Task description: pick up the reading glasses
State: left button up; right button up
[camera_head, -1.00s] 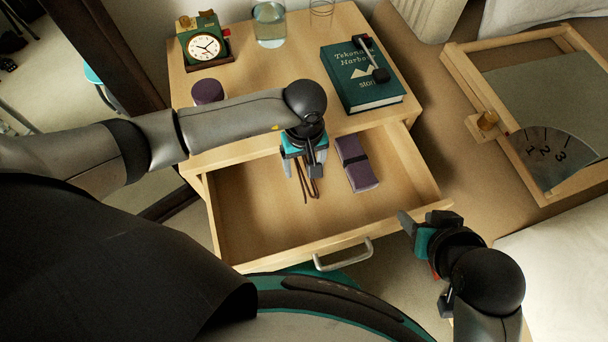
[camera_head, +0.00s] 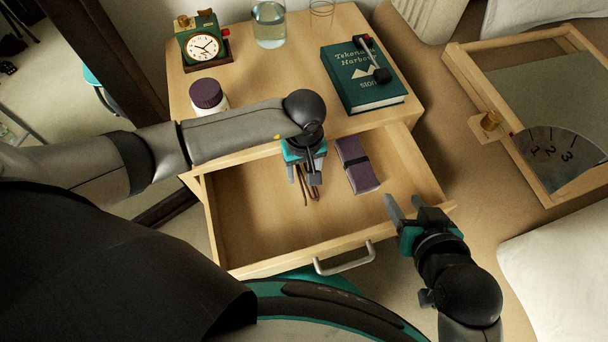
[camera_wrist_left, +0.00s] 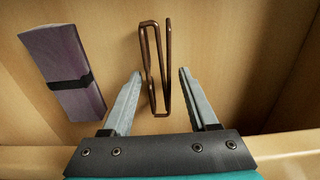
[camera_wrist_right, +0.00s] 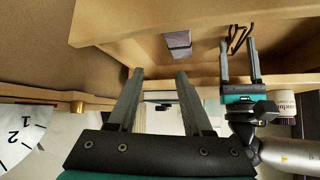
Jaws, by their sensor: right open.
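The reading glasses (camera_head: 308,197), thin and brown, lie folded on the floor of the open drawer (camera_head: 250,228). They also show in the left wrist view (camera_wrist_left: 148,50). My left gripper (camera_head: 307,178) is open over them and partly hides them in the head view. In the left wrist view its fingers (camera_wrist_left: 158,75) stand apart, with the near end of the glasses between them and no finger visibly touching. My right gripper (camera_head: 405,206) is open and empty by the drawer's front right corner; its parted fingers show in the right wrist view (camera_wrist_right: 160,72).
A purple case with a black band (camera_head: 357,165) lies right of the glasses in the drawer. The drawer's left part is clear.

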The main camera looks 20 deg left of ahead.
pick_arm(q)
grip_shut()
jog(key=shift+r, duration=0.1)
dwell(0.5)
